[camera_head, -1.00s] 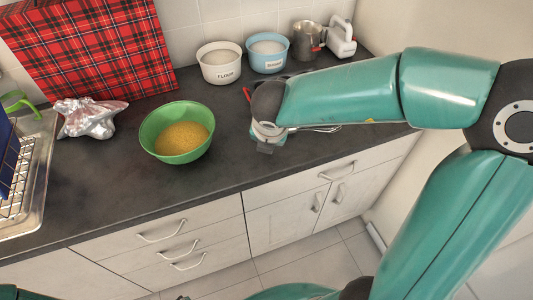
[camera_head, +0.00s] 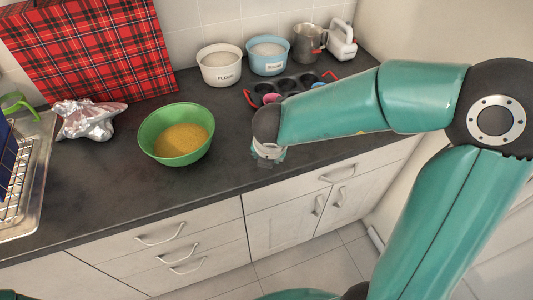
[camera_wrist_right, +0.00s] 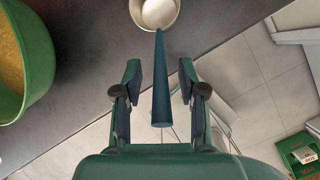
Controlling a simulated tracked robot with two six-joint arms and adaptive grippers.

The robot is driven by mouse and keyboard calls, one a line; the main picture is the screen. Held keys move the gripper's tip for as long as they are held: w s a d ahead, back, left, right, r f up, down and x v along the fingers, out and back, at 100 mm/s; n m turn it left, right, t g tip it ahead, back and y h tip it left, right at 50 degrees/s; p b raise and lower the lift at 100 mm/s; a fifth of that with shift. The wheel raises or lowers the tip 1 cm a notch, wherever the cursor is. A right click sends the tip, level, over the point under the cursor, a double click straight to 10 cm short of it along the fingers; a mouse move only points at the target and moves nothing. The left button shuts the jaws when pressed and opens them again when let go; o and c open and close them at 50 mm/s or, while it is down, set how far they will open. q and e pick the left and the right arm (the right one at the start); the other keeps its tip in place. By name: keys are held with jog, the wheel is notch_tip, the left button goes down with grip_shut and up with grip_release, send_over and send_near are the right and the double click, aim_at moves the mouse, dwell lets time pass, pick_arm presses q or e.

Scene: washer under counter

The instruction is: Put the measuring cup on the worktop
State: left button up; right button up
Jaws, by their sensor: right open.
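The measuring cup (camera_wrist_right: 155,14), a pale round cup with a long blue handle (camera_wrist_right: 160,90), shows in the right wrist view. Its bowl is over the dark worktop (camera_wrist_right: 210,22) near the front edge, and its handle reaches back past that edge. My right gripper (camera_wrist_right: 160,74) is open, with one finger on each side of the handle and a visible gap to both. In the head view my right gripper (camera_head: 265,162) is low at the worktop's front edge, and I cannot make out the cup there. My left gripper is not in view.
A green bowl (camera_head: 150,133) of yellow grain stands left of my right gripper. A muffin tin (camera_head: 290,84) is behind my right arm. Flour (camera_head: 219,72) and sugar (camera_head: 268,65) tubs, a metal jug (camera_head: 306,45) and a mixer (camera_head: 342,42) stand behind.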

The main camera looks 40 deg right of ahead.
jog(key=shift+s+a+r, duration=0.1)
jog(key=shift+s+r, duration=0.05)
jog(key=shift+r, duration=0.35)
jog(key=p+v, duration=0.1)
jog(key=v, duration=1)
jog(key=shift+p, duration=0.4)
jog(key=shift+f, duration=0.1)
